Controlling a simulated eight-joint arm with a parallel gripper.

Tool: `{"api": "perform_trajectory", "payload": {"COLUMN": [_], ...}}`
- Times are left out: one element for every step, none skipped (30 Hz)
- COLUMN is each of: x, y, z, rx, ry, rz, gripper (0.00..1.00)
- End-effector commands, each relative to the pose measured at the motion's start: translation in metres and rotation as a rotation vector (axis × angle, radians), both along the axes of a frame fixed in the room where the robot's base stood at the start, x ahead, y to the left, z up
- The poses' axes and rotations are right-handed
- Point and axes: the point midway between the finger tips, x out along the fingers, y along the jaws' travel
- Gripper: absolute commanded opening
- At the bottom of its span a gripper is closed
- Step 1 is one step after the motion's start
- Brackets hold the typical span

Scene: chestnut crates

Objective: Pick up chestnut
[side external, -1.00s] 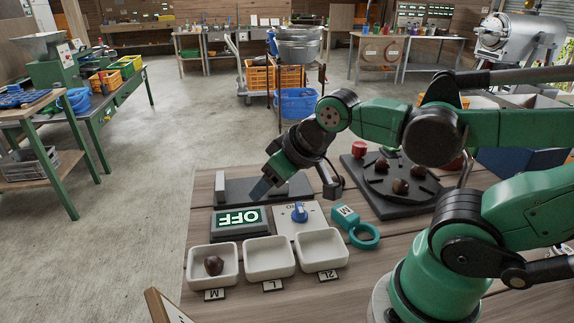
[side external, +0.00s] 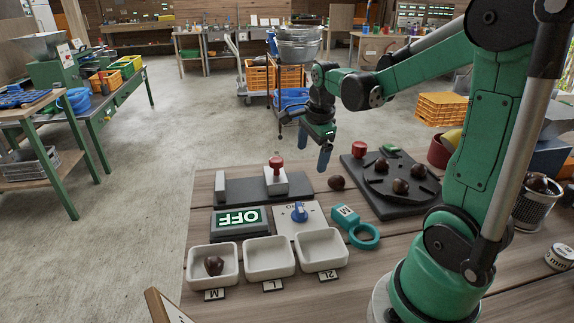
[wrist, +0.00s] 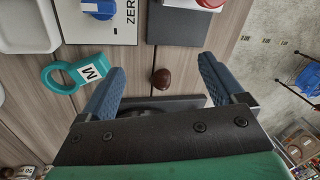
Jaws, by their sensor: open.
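A dark brown chestnut (side external: 336,182) lies alone on the wooden table, between the grey slide block and the dark round-ended board. In the wrist view the chestnut (wrist: 162,78) sits between my two blue fingers, with space on both sides. My gripper (side external: 324,160) is open and empty, pointing down above the table close to this chestnut; nothing touches it. Several more chestnuts (side external: 400,186) rest on the dark board (side external: 405,207). Another chestnut (side external: 214,265) lies in the white tray marked M (side external: 198,277).
White trays marked L (side external: 262,274) and 2L (side external: 316,264) stand beside the M tray. Behind them are an OFF display (side external: 240,234), a blue knob (side external: 299,212), a teal ring tag (side external: 364,237) and a red-topped post (side external: 276,164). A metal can (side external: 533,210) holds chestnuts at right.

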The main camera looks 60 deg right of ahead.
Motion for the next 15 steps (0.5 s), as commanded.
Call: {"api": "perform_trajectory", "payload": {"x": [-0.004,-0.006,-0.011,-0.014,-0.017,-0.021,-0.024,-0.026,-0.028,-0.029,-0.030,-0.031,-0.031,-0.031,-0.031], "y": [-0.021,-0.030,-0.042,-0.050,-0.057,-0.064,-0.069,-0.073,-0.076,-0.078,-0.080,-0.081,-0.082,-0.082,-0.082], "z": [-0.009,-0.014,-0.021,-0.026,-0.030,-0.035,-0.038,-0.041,-0.044,-0.046,-0.048,-0.051,-0.054,-0.057,-0.061], "rx": [0.039,0.062,0.088,0.105,0.120,0.134,0.144,0.151,0.158,0.162,0.165,0.167,0.168,0.169,0.169], "ry": [0.019,0.029,0.043,0.052,0.062,0.071,0.079,0.083,0.089,0.093,0.095,0.097,0.097,0.097,0.097], "rz": [-0.188,-0.299,-0.436,-0.528,-0.611,-0.706,-0.767,-0.817,-0.871,-0.900,-0.921,-0.940,-0.947,-0.950,-0.951], "gripper": [0.89,0.89,0.89,0.89,0.89,0.89,0.89,0.89,0.89,0.89,0.89,0.89,0.89,0.89,0.89]}}
